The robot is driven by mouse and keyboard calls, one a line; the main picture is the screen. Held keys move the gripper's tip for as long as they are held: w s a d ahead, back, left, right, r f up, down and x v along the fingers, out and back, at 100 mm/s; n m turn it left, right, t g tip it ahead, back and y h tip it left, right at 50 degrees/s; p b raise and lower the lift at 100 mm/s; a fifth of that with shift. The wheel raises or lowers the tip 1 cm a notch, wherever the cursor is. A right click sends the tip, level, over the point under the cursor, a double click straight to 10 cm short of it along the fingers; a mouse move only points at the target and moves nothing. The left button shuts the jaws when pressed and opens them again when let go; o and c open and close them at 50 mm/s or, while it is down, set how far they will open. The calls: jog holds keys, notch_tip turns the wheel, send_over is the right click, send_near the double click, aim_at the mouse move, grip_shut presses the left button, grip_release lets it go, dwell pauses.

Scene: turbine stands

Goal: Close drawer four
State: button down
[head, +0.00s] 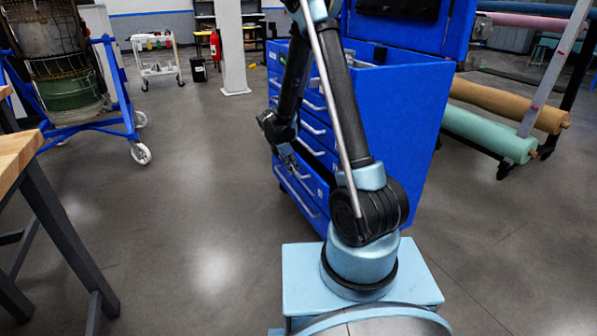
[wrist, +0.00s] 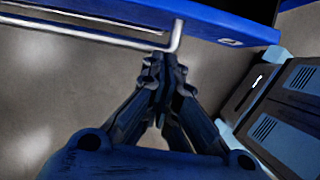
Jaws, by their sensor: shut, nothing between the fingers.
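The blue drawer cabinet (head: 398,125) stands in front of me, its drawers with pale bar handles facing left. One lower drawer (head: 303,178) sticks out, with a dark gap above it. Its number is too small to read. My gripper (head: 288,162) is beside the drawer fronts, partly dark against them. In the wrist view, my gripper (wrist: 165,58) is shut and empty. Its tips are close to the bent end of a silver handle (wrist: 176,36) on a blue drawer front (wrist: 225,25); I cannot tell whether they touch.
A wooden-topped table (head: 22,155) is at the left. A blue wheeled turbine stand (head: 95,125) is behind it. Fabric rolls (head: 490,133) lie on a rack at the right. The grey floor left of the cabinet (head: 200,200) is clear.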

jog(key=v, duration=0.7)
jog(key=shift+r, duration=0.2)
jog(key=c, duration=2)
grip_release()
jog(key=shift+a+r, duration=0.15)
jog(key=shift+o, duration=0.5)
jog(key=shift+w+a, duration=0.1)
jog(key=shift+w, duration=0.15)
jog(key=w+a+f+m+t+h, duration=0.4)
jog(key=w+a+f+m+t, duration=0.15)
jog(key=a+m, duration=0.2)
jog(key=w+a+f+m+t+h, duration=0.3)
jog(key=w+a+f+m+t, duration=0.15)
jog(key=w+a+m, duration=0.3)
jog(key=shift+n, duration=0.4)
jog(key=x, duration=1.7)
jog(key=shift+s+d+f, duration=0.2)
jog(key=shift+s, duration=0.05)
grip_shut()
